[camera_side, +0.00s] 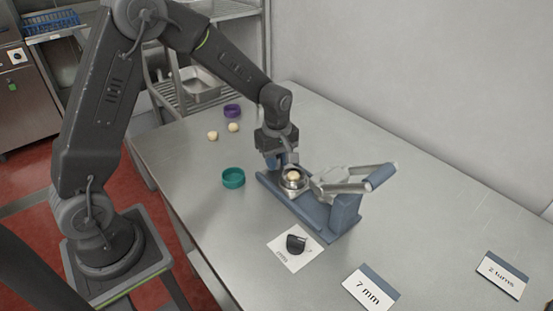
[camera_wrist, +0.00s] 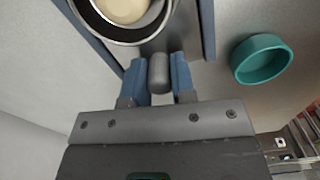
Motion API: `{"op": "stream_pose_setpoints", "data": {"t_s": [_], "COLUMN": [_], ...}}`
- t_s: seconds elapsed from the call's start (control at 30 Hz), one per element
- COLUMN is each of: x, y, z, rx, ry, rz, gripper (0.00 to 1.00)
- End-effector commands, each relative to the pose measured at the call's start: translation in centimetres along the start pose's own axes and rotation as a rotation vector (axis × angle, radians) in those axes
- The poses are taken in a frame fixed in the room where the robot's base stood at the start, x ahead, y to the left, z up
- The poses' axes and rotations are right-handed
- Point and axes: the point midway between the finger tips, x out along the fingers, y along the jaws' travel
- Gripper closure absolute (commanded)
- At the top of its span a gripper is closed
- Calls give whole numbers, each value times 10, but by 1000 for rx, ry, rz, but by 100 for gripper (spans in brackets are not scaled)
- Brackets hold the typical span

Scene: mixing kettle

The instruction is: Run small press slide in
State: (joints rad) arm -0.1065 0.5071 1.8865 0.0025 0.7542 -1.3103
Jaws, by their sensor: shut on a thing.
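The small press (camera_side: 340,205) stands on the steel table, with a blue base and a metal lever arm ending in a blue-grey grip. Its slide carries a round metal cup (camera_side: 292,180) with a pale dough ball (camera_side: 293,175) in it; the cup also shows at the top of the wrist view (camera_wrist: 128,30). My gripper (camera_side: 279,163) is at the rear end of the press, behind the cup. In the wrist view its blue fingers (camera_wrist: 160,80) are shut on a grey upright knob (camera_wrist: 159,72), the slide's handle.
A teal ring (camera_side: 233,178) stands left of the press, and a purple ring (camera_side: 232,111) with two pale balls (camera_side: 223,131) lies farther back. A black knob (camera_side: 297,243) sits on a white card in front. Cards reading "7 mm" (camera_side: 371,289) and "2 turns" (camera_side: 503,275) lie at right.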

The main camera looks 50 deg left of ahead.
Motion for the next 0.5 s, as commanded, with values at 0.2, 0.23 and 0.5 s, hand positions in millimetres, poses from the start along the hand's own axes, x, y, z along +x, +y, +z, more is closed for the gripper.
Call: {"op": "stream_pose_setpoints", "data": {"t_s": [0.2, 0.23, 0.5], "x": [0, 0, -1], "y": [2, 2, 6], "z": [9, 13, 35], "rx": [3, 4, 0], "ry": [0, 0, 0], "rz": [0, 0, 0], "gripper": [100, 100, 100]}}
